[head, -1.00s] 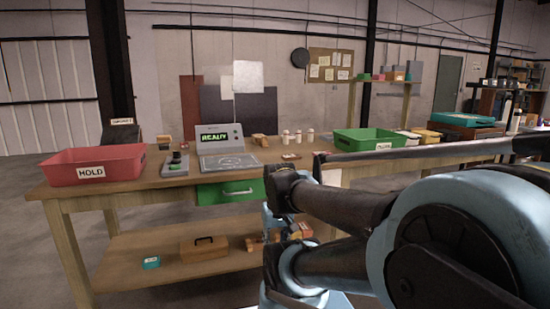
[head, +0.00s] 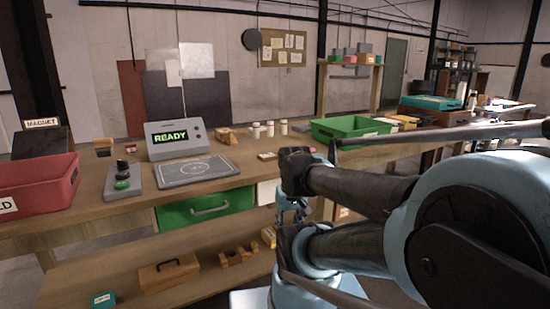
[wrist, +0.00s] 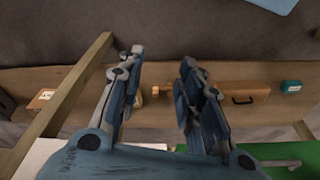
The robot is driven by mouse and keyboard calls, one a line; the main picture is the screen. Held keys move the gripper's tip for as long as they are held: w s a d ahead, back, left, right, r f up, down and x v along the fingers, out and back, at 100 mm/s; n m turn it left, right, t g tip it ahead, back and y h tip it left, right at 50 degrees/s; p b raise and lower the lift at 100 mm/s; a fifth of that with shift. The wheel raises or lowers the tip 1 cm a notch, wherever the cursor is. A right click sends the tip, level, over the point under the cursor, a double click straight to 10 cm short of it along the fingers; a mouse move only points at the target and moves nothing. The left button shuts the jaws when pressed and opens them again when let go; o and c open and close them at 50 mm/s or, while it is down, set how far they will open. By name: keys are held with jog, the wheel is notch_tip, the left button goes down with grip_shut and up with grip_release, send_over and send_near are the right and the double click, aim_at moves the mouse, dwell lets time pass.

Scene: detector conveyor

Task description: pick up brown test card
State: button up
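I cannot make out a brown test card for certain. A small brown upright piece (head: 104,146) stands at the back left of the workbench, with a small red-and-white piece (head: 131,149) to its right. A small pale flat piece (head: 267,156) lies on the bench near the green bin; its kind is unclear. My gripper (wrist: 160,60) is open and empty in the wrist view, its two fingers wide apart over the lower shelf. In the head view my gripper (head: 292,207) hangs in front of the bench, below its top, away from these pieces.
The workbench (head: 120,190) holds a red bin (head: 40,183), a button box (head: 122,180), a detector reading READY (head: 174,139), several white bottles (head: 270,129) and a green bin (head: 350,127). Below are a green drawer (head: 205,208) and a shelf with a toolbox (head: 168,272).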

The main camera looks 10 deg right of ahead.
jog(key=o, duration=0.4)
jog(key=shift+r, duration=0.1)
jog(key=o, duration=0.5)
notch_tip(320, 180, up, 2)
jog(key=shift+d+r+m, duration=0.1)
jog(key=shift+m, duration=0.2)
jog(key=shift+c, duration=0.2)
notch_tip(320, 180, up, 27)
jog(key=m+g, duration=0.2)
jog(key=m, duration=1.2)
send_over(269, 155)
notch_tip(269, 155, down, 16)
jog(key=shift+f, duration=0.1)
